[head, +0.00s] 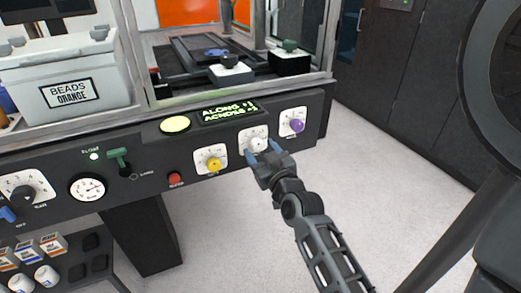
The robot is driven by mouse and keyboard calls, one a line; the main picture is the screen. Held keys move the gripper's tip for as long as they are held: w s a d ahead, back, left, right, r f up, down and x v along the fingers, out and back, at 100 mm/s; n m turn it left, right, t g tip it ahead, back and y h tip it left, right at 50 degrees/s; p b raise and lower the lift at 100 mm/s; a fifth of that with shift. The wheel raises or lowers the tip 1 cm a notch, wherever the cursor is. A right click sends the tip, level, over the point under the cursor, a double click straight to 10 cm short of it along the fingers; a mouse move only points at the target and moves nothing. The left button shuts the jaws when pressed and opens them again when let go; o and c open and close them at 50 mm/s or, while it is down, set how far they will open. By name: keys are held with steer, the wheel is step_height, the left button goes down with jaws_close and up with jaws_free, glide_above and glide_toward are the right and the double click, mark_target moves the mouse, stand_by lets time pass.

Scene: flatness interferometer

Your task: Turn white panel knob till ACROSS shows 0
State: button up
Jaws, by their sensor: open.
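The white knob (259,144) sits on a white dial plate on the dark front panel, between a yellow knob (213,164) and a purple knob (297,125). The display (229,111) above shows green lines reading ALONG and ACROSS; their values are too small to read surely. My gripper (264,153) is open at the white knob, with one blue fingertip to its lower left and one to its right. I cannot tell whether the fingers touch the knob. Part of its dial plate is hidden by the gripper.
A red button (174,179), a pale yellow round button (175,125), a green lever (119,157) and a round gauge (88,187) share the panel (145,190). The floor at right is clear.

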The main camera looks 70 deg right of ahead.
steer(key=shift+w+d, duration=0.25)
steer(key=shift+d, duration=0.05)
steer(key=shift+c, duration=0.2)
steer(key=c, duration=1)
steer(key=shift+r+m+p, duration=0.1)
steer(key=shift+m+p, duration=0.2)
steer(key=shift+p, duration=0.05)
steer(key=m+p, duration=0.2)
steer(key=shift+a+r+m, duration=0.1)
steer(key=shift+m, duration=0.3)
steer(key=m+p, duration=0.2)
steer(key=m, duration=0.3)
steer(key=shift+p, duration=0.35)
